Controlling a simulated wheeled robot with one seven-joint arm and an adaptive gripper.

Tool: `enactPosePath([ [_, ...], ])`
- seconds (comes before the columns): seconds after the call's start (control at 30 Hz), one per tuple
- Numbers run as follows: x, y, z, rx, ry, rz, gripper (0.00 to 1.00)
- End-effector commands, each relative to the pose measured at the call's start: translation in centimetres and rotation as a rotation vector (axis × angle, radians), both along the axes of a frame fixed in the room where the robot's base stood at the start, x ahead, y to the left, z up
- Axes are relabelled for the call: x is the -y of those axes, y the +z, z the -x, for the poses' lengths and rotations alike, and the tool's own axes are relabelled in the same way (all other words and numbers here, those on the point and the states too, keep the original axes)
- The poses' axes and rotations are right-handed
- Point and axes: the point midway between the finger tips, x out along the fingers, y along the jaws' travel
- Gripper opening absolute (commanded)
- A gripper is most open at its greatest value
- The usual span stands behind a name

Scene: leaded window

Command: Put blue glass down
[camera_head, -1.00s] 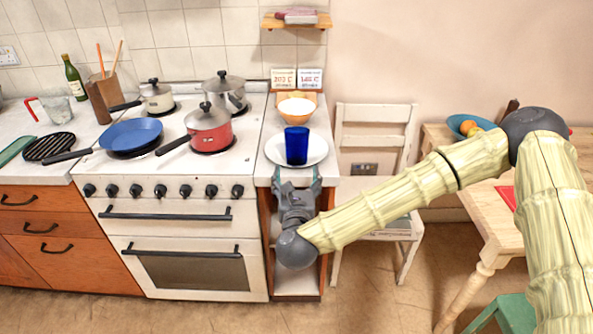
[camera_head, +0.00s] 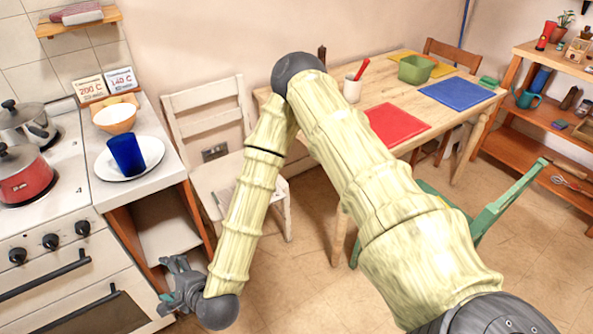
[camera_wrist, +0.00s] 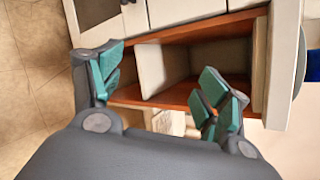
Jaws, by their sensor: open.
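The blue glass (camera_head: 126,154) stands upright on a white plate (camera_head: 152,146) on the narrow counter beside the stove. My gripper (camera_head: 168,278) is open and empty, low in front of the shelf unit under that counter, below and apart from the glass. In the wrist view my open gripper (camera_wrist: 160,90) has its two teal fingers spread, with only the open shelves (camera_wrist: 200,62) between and beyond them. A blue patch at the right edge of the wrist view may be the glass, but too little shows to be sure.
A bowl (camera_head: 115,118) and two cards (camera_head: 105,86) are behind the plate. A red pot (camera_head: 24,176) is on the stove to the left. A white chair (camera_head: 215,140) stands right of the counter, then a wooden table (camera_head: 360,97). Floor is free in front.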

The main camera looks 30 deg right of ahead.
Motion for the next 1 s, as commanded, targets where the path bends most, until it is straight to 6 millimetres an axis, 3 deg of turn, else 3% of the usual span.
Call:
enactPosePath([
  [0.03,0.6,-2.4,2.0,-0.029,0.088,0.111,0.76],
  [0.2,4.2,-9.4,8.6,-0.119,0.41,0.47,0.76],
  [0.43,12.1,-15.7,17.7,-0.233,0.895,0.866,0.76],
  [0.6,18.9,-17.7,23.4,-0.311,1.248,1.061,0.76],
  [0.7,22.0,-17.9,25.8,-0.342,1.408,1.123,0.76],
  [0.83,24.3,-17.8,27.5,-0.365,1.531,1.159,0.8],
  [0.87,24.6,-17.8,27.7,-0.368,1.548,1.165,0.86],
  [1.0,25.1,-17.7,28.0,-0.371,1.575,1.171,0.86],
])
